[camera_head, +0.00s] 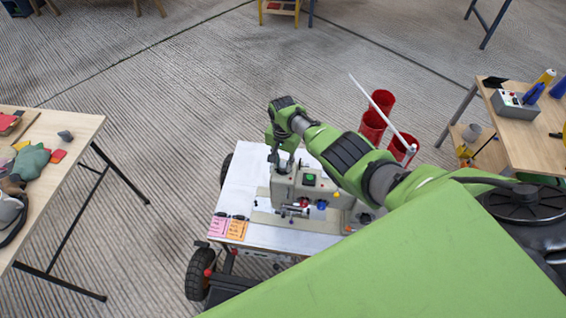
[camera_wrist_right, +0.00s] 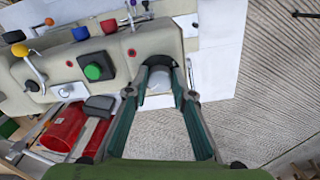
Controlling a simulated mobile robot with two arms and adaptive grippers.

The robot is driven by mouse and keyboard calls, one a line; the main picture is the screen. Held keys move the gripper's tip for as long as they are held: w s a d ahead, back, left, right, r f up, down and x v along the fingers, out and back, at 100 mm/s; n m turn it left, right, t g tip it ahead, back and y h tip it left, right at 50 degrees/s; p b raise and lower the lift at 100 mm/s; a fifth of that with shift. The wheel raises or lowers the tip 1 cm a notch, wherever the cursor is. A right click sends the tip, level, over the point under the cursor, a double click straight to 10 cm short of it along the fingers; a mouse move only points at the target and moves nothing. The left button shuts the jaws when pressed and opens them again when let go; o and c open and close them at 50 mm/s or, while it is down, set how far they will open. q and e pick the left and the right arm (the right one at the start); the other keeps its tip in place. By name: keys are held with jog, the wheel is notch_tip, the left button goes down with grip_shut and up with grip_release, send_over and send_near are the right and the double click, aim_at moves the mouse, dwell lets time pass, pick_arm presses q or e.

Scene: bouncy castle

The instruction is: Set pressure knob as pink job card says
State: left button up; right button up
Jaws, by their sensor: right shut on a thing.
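A pale sewing machine (camera_head: 330,196) stands on a white-topped cart (camera_head: 240,180) in the head view. The pink job card (camera_head: 217,227) lies at the cart's front left corner; its writing is too small to read. My right gripper (camera_head: 274,166) reaches down to the left end of the machine. In the right wrist view my right gripper (camera_wrist_right: 160,82) has its fingers on both sides of a pale round knob (camera_wrist_right: 158,80) at the machine's end and is shut on it. The knob's markings cannot be read. My left gripper is not in view.
An orange card (camera_head: 237,229) lies beside the pink one. The machine carries a green button (camera_wrist_right: 95,72), a blue knob (camera_wrist_right: 80,33) and a red knob (camera_wrist_right: 109,26). Red cylinders (camera_head: 373,125) stand behind. Wooden tables stand left (camera_head: 70,135) and right (camera_head: 520,140).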

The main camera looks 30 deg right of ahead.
aim_at(283, 165)
jog(key=shift+d, duration=0.1)
dwell(0.3)
jog(key=o, duration=1.1)
notch_tip(283, 165, up, 12)
dwell(0.4)
